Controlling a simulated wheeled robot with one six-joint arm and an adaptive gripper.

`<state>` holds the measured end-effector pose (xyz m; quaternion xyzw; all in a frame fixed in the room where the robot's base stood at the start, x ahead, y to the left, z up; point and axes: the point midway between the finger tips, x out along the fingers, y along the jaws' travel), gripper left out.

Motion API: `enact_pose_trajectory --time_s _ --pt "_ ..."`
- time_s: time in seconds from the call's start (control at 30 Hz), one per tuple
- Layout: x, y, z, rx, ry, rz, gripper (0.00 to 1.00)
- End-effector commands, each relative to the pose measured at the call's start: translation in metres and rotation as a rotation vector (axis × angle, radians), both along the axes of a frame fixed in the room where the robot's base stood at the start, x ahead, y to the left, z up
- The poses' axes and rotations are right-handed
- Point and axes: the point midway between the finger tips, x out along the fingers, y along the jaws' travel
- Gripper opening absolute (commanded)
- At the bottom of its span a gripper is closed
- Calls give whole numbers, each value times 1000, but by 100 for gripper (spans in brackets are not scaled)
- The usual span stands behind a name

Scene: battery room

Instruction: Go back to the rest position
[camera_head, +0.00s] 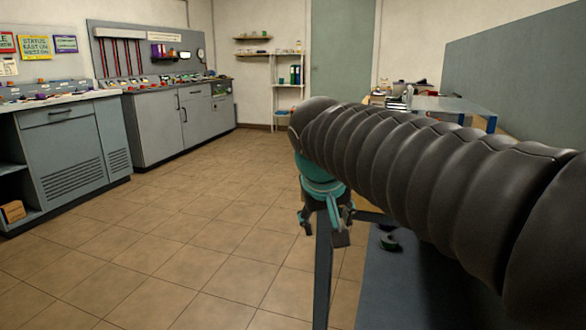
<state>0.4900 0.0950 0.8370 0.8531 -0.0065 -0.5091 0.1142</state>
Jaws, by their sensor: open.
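My arm, in a ribbed black sleeve, reaches in from the right edge across the right half of the head view. My gripper (323,232), teal and dark grey, hangs from its far end and points down. Its fingers are apart, and I see nothing between them. The sleeve hides part of the scene behind it.
A dark bench top (410,295) with a small dark item (389,241) lies below my arm. Grey cabinets (170,125) with cluttered tops line the left. A table (455,105) stands at the back right. The tiled floor (200,240) between is clear.

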Motion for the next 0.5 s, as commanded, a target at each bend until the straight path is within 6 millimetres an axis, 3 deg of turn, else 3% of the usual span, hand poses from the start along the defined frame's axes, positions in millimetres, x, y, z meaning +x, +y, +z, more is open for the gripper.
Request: enact_pose_trajectory --time_s 0.3,0.5 --pt "-111 -44 -107 114 76 86 64" --pt "-175 -70 -155 193 75 -14 64"
